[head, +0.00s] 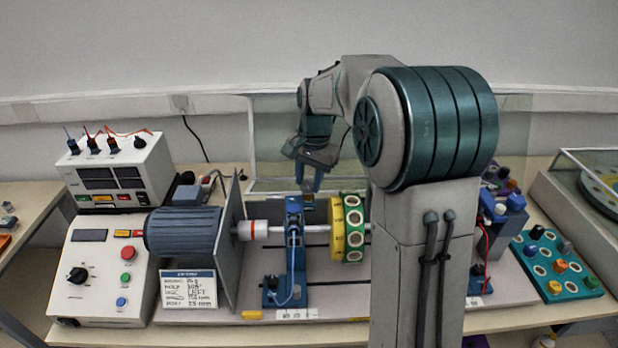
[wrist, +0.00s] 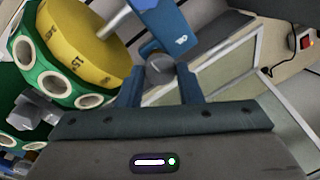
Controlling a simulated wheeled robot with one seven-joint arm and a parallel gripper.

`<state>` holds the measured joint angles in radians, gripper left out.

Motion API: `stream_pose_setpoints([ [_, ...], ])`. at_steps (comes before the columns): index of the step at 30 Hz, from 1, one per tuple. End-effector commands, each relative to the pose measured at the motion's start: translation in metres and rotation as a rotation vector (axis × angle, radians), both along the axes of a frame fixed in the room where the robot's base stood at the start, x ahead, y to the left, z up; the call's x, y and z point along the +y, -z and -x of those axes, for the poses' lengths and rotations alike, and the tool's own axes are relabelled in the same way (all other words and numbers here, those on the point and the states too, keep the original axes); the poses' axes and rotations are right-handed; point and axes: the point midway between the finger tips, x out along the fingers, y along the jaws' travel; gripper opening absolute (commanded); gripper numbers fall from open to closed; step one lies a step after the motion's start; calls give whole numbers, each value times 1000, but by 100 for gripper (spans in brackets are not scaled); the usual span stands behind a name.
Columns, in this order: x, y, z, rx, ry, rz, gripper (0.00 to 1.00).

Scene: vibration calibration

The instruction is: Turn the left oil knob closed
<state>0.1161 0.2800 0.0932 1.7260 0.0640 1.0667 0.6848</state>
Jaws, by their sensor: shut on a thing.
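The left oil knob (wrist: 160,68) is a small dark grey knob at the blue bearing stand (head: 296,255), left of the yellow and green disc. In the wrist view it sits between the two blue fingers of my gripper (wrist: 160,84), which are shut on it. In the head view my gripper (head: 312,184) reaches down from behind to the top of the stand. The knob cannot be made out there, and its turn angle is unclear.
The yellow and green disc (head: 338,228) is on the shaft, close right of the stand. A blue motor (head: 183,232) is on the left. A clear guard panel (head: 270,150) stands behind. My arm hides much of the right side, where a teal tray (head: 530,278) holds coloured pieces.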

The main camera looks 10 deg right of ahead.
Motion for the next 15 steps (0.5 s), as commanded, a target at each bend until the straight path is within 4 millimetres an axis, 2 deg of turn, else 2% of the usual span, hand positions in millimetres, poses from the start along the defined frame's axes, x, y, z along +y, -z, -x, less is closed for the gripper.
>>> stream_pose_setpoints([
  [8, 0, -1, -1, 0, -172, -2, 10],
  [15, -1, -2, -2, -1, -396, -2, 10],
])
